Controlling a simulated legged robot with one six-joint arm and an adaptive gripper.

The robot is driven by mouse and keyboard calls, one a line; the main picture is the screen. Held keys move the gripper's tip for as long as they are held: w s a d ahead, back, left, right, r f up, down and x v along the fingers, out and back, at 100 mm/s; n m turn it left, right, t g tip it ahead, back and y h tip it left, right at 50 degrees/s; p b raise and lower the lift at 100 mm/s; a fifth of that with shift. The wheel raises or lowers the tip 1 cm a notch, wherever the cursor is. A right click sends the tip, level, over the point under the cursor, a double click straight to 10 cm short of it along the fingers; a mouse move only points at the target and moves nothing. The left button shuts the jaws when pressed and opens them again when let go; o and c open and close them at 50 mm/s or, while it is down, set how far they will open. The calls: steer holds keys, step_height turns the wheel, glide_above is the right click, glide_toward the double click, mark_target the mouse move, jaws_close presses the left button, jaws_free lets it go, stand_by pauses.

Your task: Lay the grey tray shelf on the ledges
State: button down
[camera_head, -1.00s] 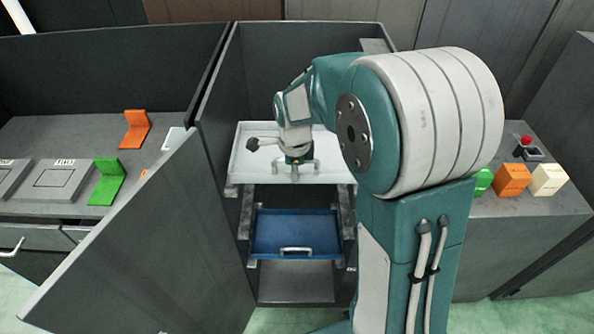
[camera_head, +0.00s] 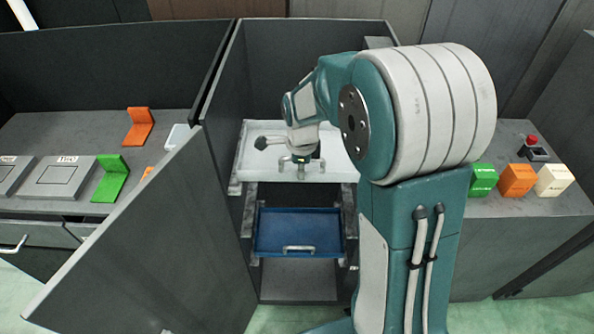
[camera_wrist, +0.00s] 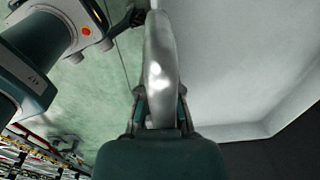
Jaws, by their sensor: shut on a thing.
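The grey tray shelf (camera_head: 252,160) is pale, shallow and rimmed. It sits level in the upper part of the open cabinet, above a blue tray. My gripper (camera_head: 300,163) is at the middle of its front edge. In the wrist view my gripper (camera_wrist: 161,108) is shut on a pale bar at the tray's front, and the tray (camera_wrist: 225,60) fills the right side. The end of a left ledge (camera_head: 235,187) shows beside the tray's front left corner. My arm hides the right ledge and the tray's right end. I cannot tell whether the tray touches the ledges.
The blue tray (camera_head: 298,232) with a handle sits lower in the cabinet. An open door (camera_head: 150,240) stands at the left. Counters flank the cabinet, with green and orange brackets (camera_head: 138,127) at left and coloured blocks (camera_head: 517,180) at right.

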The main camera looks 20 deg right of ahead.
steer(key=shift+d, duration=0.1)
steer(key=c, duration=1.2)
jaws_free()
steer(key=o, duration=0.5)
steer(key=shift+a, duration=0.65)
steer(key=o, duration=0.5)
steer(key=shift+d, duration=0.25)
steer(key=shift+c, duration=0.2)
steer(key=shift+d, duration=0.15)
